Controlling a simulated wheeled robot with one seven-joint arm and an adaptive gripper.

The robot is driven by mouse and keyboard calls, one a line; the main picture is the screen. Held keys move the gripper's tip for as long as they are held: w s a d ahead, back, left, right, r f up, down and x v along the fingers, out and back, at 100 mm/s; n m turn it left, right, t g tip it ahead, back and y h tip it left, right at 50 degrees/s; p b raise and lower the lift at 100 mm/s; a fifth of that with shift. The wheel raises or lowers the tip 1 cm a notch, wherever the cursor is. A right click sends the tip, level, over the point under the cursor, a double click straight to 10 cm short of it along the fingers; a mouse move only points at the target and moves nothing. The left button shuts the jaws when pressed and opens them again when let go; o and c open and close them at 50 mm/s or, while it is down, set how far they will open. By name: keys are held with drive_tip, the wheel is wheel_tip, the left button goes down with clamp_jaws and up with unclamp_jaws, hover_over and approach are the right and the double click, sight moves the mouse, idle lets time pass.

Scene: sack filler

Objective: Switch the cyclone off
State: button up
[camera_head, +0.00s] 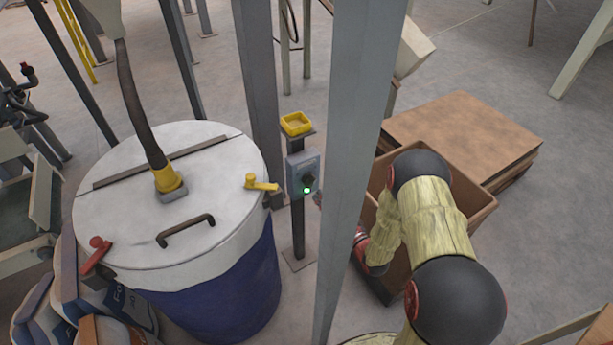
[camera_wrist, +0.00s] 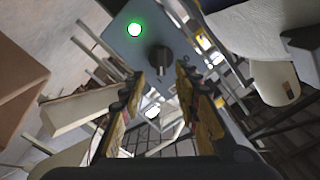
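A grey switch box (camera_head: 302,173) with a black rotary knob (camera_head: 309,181) and a lit green lamp (camera_head: 307,190) is fixed to a dark post beside the white-lidded drum. In the wrist view the box (camera_wrist: 135,60) fills the upper middle, with the green lamp (camera_wrist: 134,30) lit and the black knob (camera_wrist: 159,57) just beyond my fingertips. My gripper (camera_wrist: 160,80) is open, its two fingers apart and nothing between them; the knob lies ahead of the gap. In the head view my gripper is mostly hidden behind the grey column.
A grey column (camera_head: 352,150) stands between the box and my arm. The large drum (camera_head: 165,205) with blue lower side is left of the box. A yellow tray (camera_head: 296,123) tops the post. A brown bin (camera_head: 480,205) and stacked boards (camera_head: 465,130) are at right.

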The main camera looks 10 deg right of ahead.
sight(313, 184)
drive_tip(key=shift+b+x, duration=1.1)
drive_tip(key=shift+x, duration=2.85)
drive_tip(key=c, duration=0.3)
clamp_jaws()
